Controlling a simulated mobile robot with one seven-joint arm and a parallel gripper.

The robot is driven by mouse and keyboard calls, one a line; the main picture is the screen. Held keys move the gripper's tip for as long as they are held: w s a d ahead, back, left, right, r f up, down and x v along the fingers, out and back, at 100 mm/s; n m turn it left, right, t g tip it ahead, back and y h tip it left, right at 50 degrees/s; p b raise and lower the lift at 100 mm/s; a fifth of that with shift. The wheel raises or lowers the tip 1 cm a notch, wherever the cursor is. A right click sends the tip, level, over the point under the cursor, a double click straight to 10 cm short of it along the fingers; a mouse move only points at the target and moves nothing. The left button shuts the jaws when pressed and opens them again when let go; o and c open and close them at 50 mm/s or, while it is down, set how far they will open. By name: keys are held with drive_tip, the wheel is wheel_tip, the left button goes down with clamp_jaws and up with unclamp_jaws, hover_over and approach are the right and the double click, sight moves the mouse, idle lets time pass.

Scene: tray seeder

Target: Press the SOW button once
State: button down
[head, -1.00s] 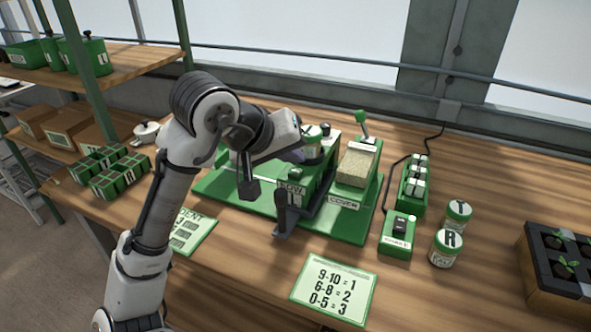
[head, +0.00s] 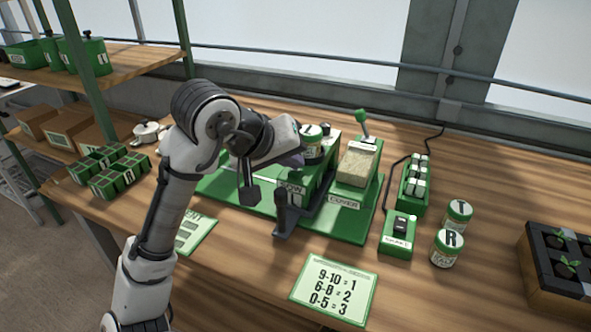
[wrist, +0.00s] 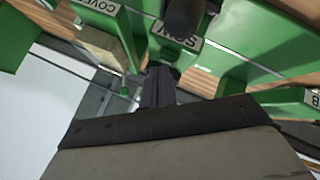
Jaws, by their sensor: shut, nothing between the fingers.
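The green tray seeder (head: 345,228) stands on the bench, with a SOW label (head: 291,188) on its front block. The SOW label also shows in the wrist view (wrist: 178,34), near the top. The button itself is not clearly visible; my gripper and a dark post (head: 287,213) are close to that spot. My gripper (head: 292,160) is shut and empty, just above and behind the SOW label in the head view. In the wrist view its dark fingers (wrist: 159,82) point at the green block below the label. I cannot tell whether they touch it.
The COVER unit (head: 357,165) stands right of the SOW block. A small green switch box (head: 398,236) and two jars (head: 447,248) are further right. A number card (head: 334,290) lies in front. Green pots (head: 112,172) stand at the left.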

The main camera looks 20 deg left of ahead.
sight(292, 180)
drive_tip(key=shift+f, duration=0.35)
drive_tip(key=shift+r, duration=0.15)
idle(0.4)
drive_tip(key=shift+r+p, duration=0.8)
drive_tip(key=shift+p, duration=0.05)
wheel_tip(292, 180, up, 5)
drive_tip(key=p, duration=0.5)
idle(0.5)
